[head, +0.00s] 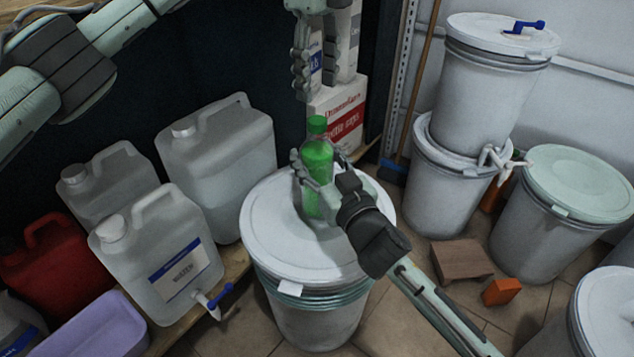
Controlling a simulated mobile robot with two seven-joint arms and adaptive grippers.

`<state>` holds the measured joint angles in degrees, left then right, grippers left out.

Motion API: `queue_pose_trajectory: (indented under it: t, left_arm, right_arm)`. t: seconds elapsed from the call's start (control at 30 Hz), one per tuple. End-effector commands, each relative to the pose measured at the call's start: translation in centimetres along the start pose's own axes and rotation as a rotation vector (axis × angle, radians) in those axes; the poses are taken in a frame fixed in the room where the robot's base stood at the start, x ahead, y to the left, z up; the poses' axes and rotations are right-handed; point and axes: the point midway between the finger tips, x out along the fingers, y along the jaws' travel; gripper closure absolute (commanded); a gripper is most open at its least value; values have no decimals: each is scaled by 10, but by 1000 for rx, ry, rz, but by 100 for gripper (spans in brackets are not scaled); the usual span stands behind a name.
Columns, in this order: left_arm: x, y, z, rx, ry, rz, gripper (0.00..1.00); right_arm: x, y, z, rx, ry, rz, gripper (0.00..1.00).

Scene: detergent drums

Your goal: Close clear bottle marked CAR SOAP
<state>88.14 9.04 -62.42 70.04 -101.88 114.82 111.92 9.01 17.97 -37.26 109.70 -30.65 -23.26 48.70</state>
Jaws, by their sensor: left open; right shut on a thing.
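A see-through bottle with green contents (317,158) stands upright over the lid of a white drum (268,225). No CAR SOAP lettering is readable on it. A green cap (317,124) is at its top; I cannot tell how tightly it sits. My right gripper (316,186) is shut around the bottle's body from the lower right and hides part of it. My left gripper (317,88) is open and empty, pointing down above the cap and apart from it.
White jugs (220,150) and a red can (50,262) stand at left, by a lilac tub (95,328). Boxes (345,115) are behind the bottle. Stacked drums (495,85) and another drum (555,225) stand at right. Wooden (460,259) and orange blocks (501,291) lie on the floor.

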Motion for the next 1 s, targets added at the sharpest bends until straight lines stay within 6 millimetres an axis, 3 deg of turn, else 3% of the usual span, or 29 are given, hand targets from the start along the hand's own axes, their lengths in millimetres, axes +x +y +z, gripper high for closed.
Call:
queue_pose_trajectory:
  t: [0.2,0.4,0.8,1.0]
  left_arm:
    - [37,1,0,0,2,3,54]
    - [59,0,0,1,1,1,54]
    - [66,0,0,0,0,-1,54]
    - [66,0,0,0,0,0,77]
  right_arm:
    - [0,0,0,0,0,0,100]
    - [0,0,0,0,0,0,100]
    - [0,0,0,0,0,0,100]
    - [0,0,0,0,0,0,100]
